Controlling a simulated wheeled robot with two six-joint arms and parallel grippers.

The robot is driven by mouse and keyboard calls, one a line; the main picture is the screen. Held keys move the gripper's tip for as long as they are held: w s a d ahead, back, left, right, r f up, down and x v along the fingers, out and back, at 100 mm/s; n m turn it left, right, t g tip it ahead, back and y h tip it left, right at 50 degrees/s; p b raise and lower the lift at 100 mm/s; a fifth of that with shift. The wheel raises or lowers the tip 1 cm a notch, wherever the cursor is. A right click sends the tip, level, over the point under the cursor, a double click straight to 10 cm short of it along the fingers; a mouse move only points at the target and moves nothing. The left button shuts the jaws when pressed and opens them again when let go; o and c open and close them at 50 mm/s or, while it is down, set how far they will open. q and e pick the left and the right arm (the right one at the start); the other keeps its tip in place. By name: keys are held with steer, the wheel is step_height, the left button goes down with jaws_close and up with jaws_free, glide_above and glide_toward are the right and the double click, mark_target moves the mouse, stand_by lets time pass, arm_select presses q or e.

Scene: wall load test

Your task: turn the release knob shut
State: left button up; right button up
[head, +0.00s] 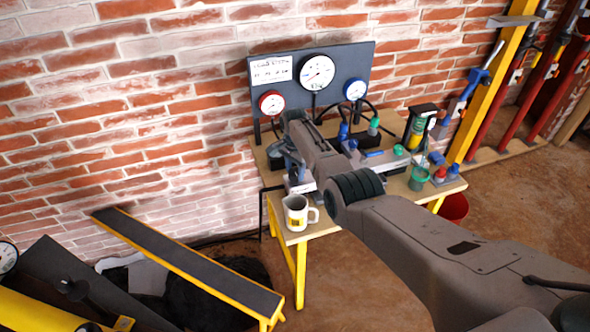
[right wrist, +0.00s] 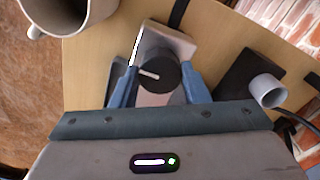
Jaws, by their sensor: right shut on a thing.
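The release knob (right wrist: 158,76) is round and dark with a white pointer line, which lies nearly level in the right wrist view. It sits on a pale grey block on the wooden bench. My right gripper (right wrist: 161,68) is shut on the knob, with one blue finger on each side of it. In the head view my right gripper (head: 291,163) reaches down to the left part of the bench, and it and my arm hide the knob there. My left gripper is not in view.
A white mug (head: 296,214) stands on the bench's near left corner, close to my right gripper. A dark panel (head: 345,62) with several gauges stands behind. Bottles and a green cup (head: 418,180) stand at the right.

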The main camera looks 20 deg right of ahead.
mark_target(295, 172)
steer(key=shift+w+r, duration=0.1)
steer(key=shift+r, duration=0.05)
steer(key=o, duration=1)
step_height(295, 172, up, 11)
steer(key=shift+f+b, duration=0.15)
steer(key=shift+b, duration=0.55)
steer(key=shift+f, duration=0.1)
